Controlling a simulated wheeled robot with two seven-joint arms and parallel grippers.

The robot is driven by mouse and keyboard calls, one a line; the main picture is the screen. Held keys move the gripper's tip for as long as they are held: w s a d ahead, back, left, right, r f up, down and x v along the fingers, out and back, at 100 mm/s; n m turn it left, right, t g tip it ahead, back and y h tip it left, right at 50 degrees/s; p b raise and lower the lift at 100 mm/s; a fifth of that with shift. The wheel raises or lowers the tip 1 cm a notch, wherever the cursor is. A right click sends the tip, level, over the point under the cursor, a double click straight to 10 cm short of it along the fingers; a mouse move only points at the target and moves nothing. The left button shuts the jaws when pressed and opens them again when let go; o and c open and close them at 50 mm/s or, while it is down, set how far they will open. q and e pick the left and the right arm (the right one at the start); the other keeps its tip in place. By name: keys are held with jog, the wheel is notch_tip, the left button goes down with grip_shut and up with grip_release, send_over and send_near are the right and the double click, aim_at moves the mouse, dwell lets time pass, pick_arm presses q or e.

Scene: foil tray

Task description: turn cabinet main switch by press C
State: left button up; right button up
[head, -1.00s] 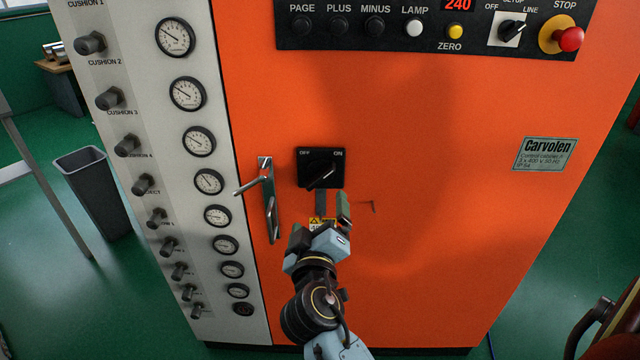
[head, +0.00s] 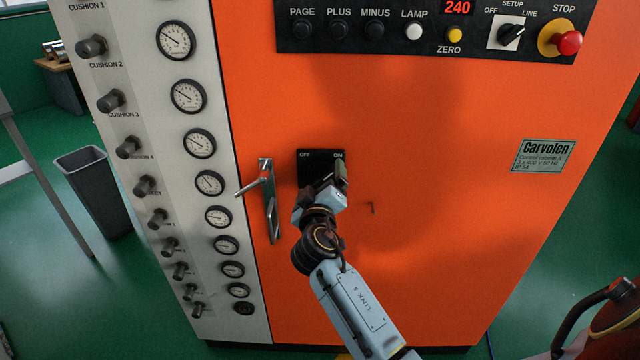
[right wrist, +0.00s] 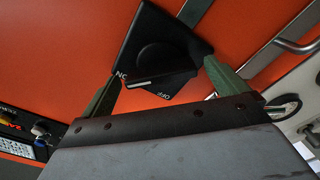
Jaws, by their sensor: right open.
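The main switch (head: 309,163) is a black square plate marked OFF and ON on the orange cabinet door. In the head view my right gripper (head: 328,178) is in front of it and hides its lower part and handle. In the right wrist view the switch (right wrist: 146,42) is seen rotated, with its dark knob between the two green fingers of my open right gripper (right wrist: 160,77). I cannot tell whether the fingers touch the knob. My left gripper is not in view.
A metal door handle (head: 268,200) sticks out just left of the switch. Gauges (head: 200,143) and knobs (head: 128,147) line the grey panel farther left. A control strip (head: 400,58) with a red stop button is above. The orange door right of the switch is mostly clear.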

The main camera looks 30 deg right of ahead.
jog(key=c, duration=1)
jog(key=shift+n, duration=0.3)
jog(key=n+p, duration=0.2)
jog(key=n, duration=0.2)
jog(key=n+p, duration=0.2)
jog(key=n, duration=0.2)
jog(key=shift+n, duration=0.4)
jog(key=n+p, duration=0.3)
jog(key=n, duration=0.2)
jog(key=shift+n+p, duration=1.05)
jog(key=shift+n, duration=0.75)
